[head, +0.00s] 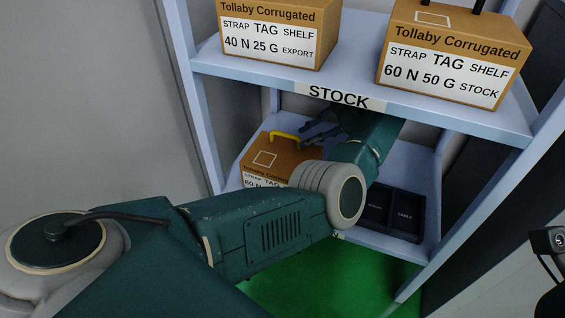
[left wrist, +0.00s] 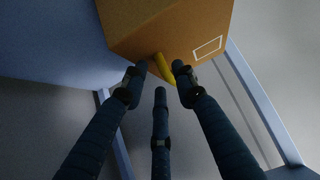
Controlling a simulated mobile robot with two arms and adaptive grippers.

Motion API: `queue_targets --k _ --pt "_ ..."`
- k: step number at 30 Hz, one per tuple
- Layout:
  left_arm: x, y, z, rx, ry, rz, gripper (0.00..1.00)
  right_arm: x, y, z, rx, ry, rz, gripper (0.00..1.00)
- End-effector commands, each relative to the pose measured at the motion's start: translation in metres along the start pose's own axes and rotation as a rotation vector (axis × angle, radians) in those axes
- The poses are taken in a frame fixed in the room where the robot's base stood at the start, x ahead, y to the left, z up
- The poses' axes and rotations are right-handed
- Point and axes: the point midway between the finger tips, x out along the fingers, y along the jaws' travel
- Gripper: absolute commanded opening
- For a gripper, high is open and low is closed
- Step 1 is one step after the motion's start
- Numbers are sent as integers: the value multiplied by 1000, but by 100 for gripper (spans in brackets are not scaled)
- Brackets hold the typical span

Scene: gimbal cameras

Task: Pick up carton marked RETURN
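No label reading RETURN can be made out. A brown carton (head: 262,160) with a yellow handle (head: 285,137) stands on the lower shelf. Its label is partly hidden behind my left arm, and only the first part, starting with 80, shows. In the left wrist view the carton (left wrist: 150,25) fills the top, with the yellow handle (left wrist: 165,68) near the fingertips. My left gripper (head: 316,132) is at the handle; in the wrist view its fingers (left wrist: 160,75) are spread on both sides of it, open. I cannot tell whether they touch it. My right gripper is not in view.
The upper shelf, marked STOCK (head: 340,96), carries an EXPORT carton (head: 270,35) and a STOCK carton (head: 450,55), close above my left arm. Black bins (head: 405,213) stand right on the lower shelf. A side post (head: 195,100) bounds the left.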

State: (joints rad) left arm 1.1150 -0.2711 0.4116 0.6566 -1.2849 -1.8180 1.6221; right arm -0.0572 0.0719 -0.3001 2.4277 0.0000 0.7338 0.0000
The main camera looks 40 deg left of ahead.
Motion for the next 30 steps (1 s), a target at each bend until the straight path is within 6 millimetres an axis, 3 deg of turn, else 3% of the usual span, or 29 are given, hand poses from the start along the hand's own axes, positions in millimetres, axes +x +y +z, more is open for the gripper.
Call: queue_targets --k 10,13,20,21,25,30 --pt "32 -1 -37 -2 1 -2 28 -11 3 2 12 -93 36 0" --pt "44 -1 -32 -1 0 -2 28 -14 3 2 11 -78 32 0" --pt "45 0 -33 -1 0 0 28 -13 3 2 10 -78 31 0" --pt "45 0 -33 -1 0 0 26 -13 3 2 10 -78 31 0" --pt "45 0 -33 -1 0 0 0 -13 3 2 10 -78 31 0" --pt "45 0 -32 -1 0 -1 0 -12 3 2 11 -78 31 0"
